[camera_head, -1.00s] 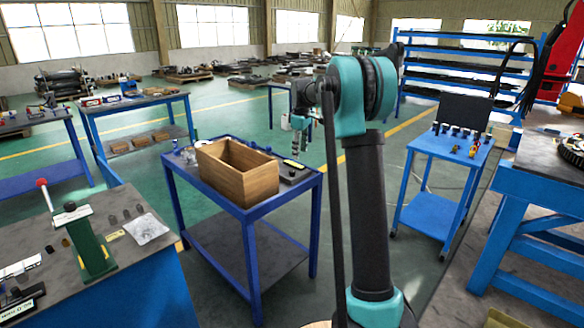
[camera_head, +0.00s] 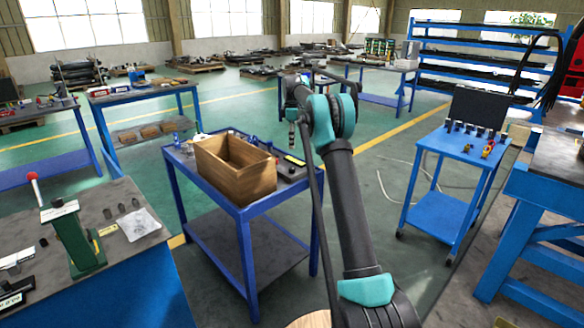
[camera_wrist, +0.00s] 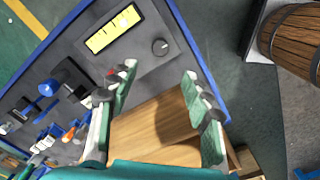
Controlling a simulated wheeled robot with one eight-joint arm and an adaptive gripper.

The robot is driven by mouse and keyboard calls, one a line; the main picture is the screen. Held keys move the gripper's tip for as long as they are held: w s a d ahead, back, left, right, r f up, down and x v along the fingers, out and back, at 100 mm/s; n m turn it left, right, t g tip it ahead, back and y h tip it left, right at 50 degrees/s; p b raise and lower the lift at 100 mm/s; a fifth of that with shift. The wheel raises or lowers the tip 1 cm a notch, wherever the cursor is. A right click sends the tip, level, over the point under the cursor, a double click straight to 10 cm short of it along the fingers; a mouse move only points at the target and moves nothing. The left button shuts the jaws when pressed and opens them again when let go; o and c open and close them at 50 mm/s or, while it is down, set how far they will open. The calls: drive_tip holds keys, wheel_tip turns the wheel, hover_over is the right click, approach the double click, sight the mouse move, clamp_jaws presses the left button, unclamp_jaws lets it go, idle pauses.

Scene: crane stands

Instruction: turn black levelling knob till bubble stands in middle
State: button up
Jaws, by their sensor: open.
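The black levelling knob (camera_wrist: 160,47) is a small round dial on a dark grey plate in the wrist view. Beside it, up and to the left, is a bright yellow level vial (camera_wrist: 115,29) with dark marks; I cannot tell for sure where its bubble stands. My gripper (camera_wrist: 160,76) is open and empty, its green-and-grey fingers apart, with the knob in the picture just beyond the gap between the tips. In the head view my gripper (camera_head: 292,132) hangs over the far right part of the blue table (camera_head: 262,208).
A tall open wooden box (camera_head: 238,178) stands on the same table, close to the gripper; its wood (camera_wrist: 155,118) shows between the fingers. Small tools lie at the table's left. A wooden barrel (camera_wrist: 292,38) is off to the right. A blue trolley (camera_head: 462,147) stands further right.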

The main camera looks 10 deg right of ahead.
sight(292, 168)
wheel_tip(292, 168, down, 13)
idle(0.4)
clamp_jaws()
